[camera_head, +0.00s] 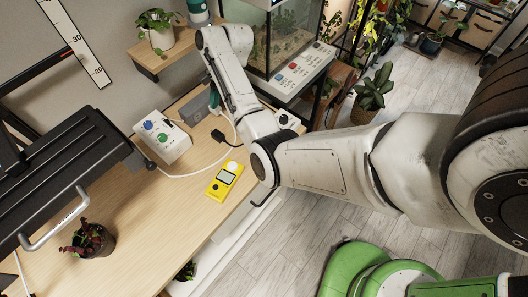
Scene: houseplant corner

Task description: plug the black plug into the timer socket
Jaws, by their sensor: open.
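The black plug (218,136) lies on the wooden table, left of my arm's elbow. A dark lead runs right from it toward my arm. A white box with a blue and a green knob (161,136) stands to its left. A dark patch shows at its right edge, but I cannot tell whether it is the timer socket. My gripper (214,100) seems to hang just above and behind the plug, apart from it, partly hidden by my own arm links. It is open, with nothing seen in it; its fingertips are not clear.
A yellow meter (225,179) lies in front of the plug, with a white cable (196,174) crossing the table behind it. A potted red-leaved plant (90,240) and a black rack (75,165) stand left. A glass tank (285,40) stands behind. The front table middle is clear.

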